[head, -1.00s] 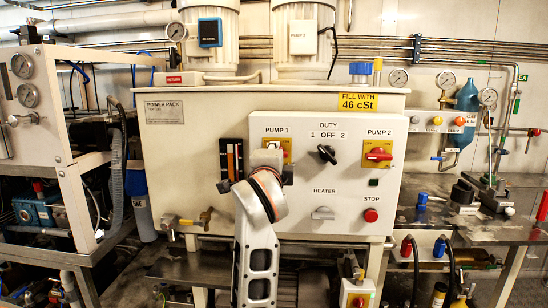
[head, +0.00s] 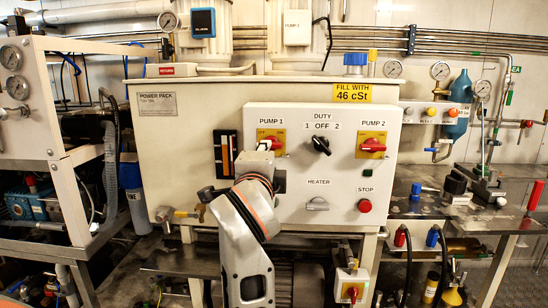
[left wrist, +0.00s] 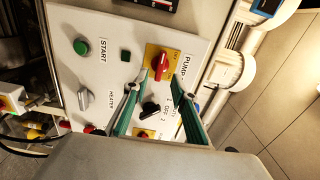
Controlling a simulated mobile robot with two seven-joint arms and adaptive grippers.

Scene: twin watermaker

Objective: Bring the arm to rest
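My left arm rises from the bottom middle of the head view. Its gripper (head: 240,170) is in front of the white control panel (head: 335,190), just below and left of the red PUMP 1 switch (head: 271,145). In the left wrist view the two green-padded fingers (left wrist: 159,80) stand apart with nothing between them. Beyond their tips are the red PUMP 1 switch (left wrist: 162,68) on its yellow plate and the black DUTY knob (left wrist: 151,108). In the head view my arm covers the panel's lower left part. My right gripper is not in view.
The PUMP 2 switch (head: 372,146), heater knob (head: 317,204) and red stop button (head: 365,206) sit on the panel. Brass valves (head: 180,214) stick out below left. A white-framed rack (head: 60,150) stands left, a bench with fittings (head: 460,205) right.

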